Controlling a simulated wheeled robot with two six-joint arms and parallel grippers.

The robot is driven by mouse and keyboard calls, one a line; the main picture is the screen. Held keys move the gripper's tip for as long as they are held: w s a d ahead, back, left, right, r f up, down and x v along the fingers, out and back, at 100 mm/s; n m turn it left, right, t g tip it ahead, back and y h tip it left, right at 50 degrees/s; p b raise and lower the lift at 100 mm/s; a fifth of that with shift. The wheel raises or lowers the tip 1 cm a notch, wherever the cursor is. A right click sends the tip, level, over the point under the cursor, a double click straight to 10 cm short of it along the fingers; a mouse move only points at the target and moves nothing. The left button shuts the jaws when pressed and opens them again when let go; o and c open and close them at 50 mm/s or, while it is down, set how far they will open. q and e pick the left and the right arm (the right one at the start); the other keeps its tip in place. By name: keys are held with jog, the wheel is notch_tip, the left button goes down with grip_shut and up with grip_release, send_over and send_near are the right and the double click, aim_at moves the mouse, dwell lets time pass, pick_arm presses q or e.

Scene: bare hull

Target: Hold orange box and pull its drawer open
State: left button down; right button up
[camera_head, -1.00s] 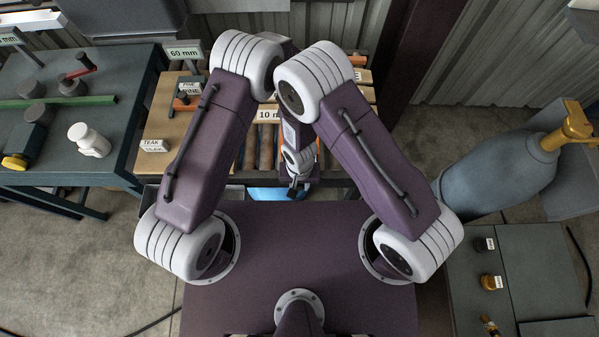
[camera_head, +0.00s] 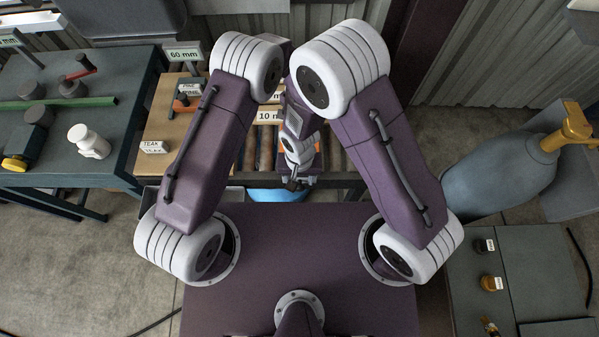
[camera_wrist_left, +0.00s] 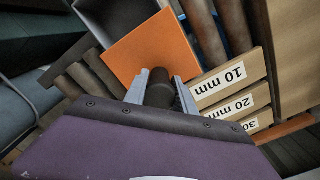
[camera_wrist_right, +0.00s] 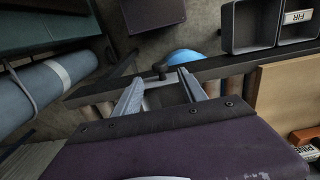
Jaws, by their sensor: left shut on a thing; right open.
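The orange box (camera_wrist_left: 152,48) shows a flat orange face in the left wrist view, with a dark grey open hollow (camera_wrist_left: 112,14) at its upper left. My left gripper (camera_wrist_left: 162,88) is shut on a dark round knob at the near edge of the orange face. The left gripper is hidden behind the arms in the head view. My right gripper (camera_wrist_right: 160,88) is open, and it also shows in the head view (camera_head: 292,185).
Labelled wooden blocks (camera_wrist_left: 228,88) stand beside the box, with brown round bars (camera_wrist_left: 204,35) near them. A blue round thing (camera_wrist_right: 183,57) and grey bins (camera_wrist_right: 250,25) lie beyond the right gripper. A grey-blue cylinder (camera_head: 500,172) stands at the right.

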notch_tip(320, 180, up, 5)
jog(key=shift+r, duration=0.2)
pick_arm(q)
jog(key=c, duration=0.9)
grip_release()
jog(key=shift+c, duration=0.2)
notch_tip(320, 180, up, 12)
pick_arm(e)
jog(key=shift+f, duration=0.1)
